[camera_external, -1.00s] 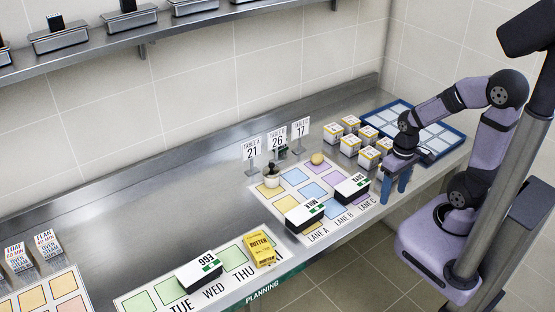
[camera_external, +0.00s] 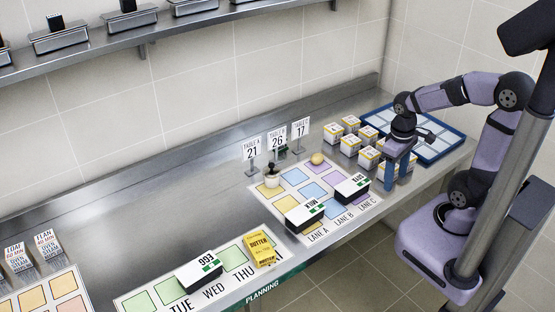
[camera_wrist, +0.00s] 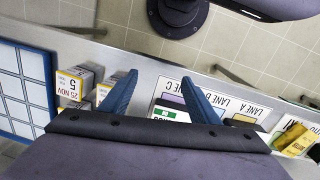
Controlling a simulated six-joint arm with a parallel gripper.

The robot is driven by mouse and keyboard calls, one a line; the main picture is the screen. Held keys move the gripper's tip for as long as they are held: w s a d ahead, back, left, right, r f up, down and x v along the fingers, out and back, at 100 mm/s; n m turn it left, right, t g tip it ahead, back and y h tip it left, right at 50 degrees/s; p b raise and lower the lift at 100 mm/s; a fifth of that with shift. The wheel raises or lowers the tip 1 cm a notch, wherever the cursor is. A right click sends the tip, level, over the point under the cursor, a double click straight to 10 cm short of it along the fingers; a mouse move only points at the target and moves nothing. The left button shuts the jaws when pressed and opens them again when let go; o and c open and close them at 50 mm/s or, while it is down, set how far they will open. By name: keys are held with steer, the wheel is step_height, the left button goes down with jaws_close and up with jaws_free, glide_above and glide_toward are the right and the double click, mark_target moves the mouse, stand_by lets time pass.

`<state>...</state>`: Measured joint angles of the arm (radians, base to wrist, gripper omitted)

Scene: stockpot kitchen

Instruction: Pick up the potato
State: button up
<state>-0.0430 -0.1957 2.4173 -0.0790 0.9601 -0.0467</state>
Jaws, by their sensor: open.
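The potato (camera_external: 317,158) is a small tan lump at the back of the lane mat (camera_external: 268,203), near the table signs. In the wrist view I cannot make it out. My gripper (camera_external: 397,180) is open and empty, its blue fingers pointing down near the counter's front edge, right of the potato and apart from it. In the wrist view the two blue fingers (camera_wrist: 158,82) are spread wide with nothing between them but counter and mat edge behind.
Several small boxes (camera_external: 350,145) stand right of the potato. Table signs (camera_external: 277,139) stand behind it. A blue tray (camera_external: 440,141) lies far right.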

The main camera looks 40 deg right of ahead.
steer(key=w+a+n+t+h+p, duration=0.25)
steer(key=w+n+h, duration=0.55)
steer(key=w+n, duration=0.85)
steer(key=w+a+n+t+h+p, duration=0.2)
steer(key=w+a+n+t, duration=0.45)
steer(key=w+a, duration=0.35)
glide_toward(316, 160)
steer(key=w+d, duration=0.2)
steer(key=shift+w+r+g+b, duration=0.2)
steer(key=shift+w+g+b, duration=0.1)
steer(key=shift+w+g, duration=0.1)
steer(key=shift+f, duration=0.25)
steer(key=shift+p+x, duration=0.5)
steer(key=shift+x, duration=0.3)
steer(key=shift+s+f+p+x, duration=0.15)
steer(key=shift+p+x, duration=0.65)
steer(key=shift+x, duration=0.65)
steer(key=shift+s+f+p+x, duration=0.15)
steer(key=shift+p+x, duration=0.6)
steer(key=shift+x, duration=0.65)
steer(key=shift+d, duration=0.1)
steer(key=c, duration=1.2)
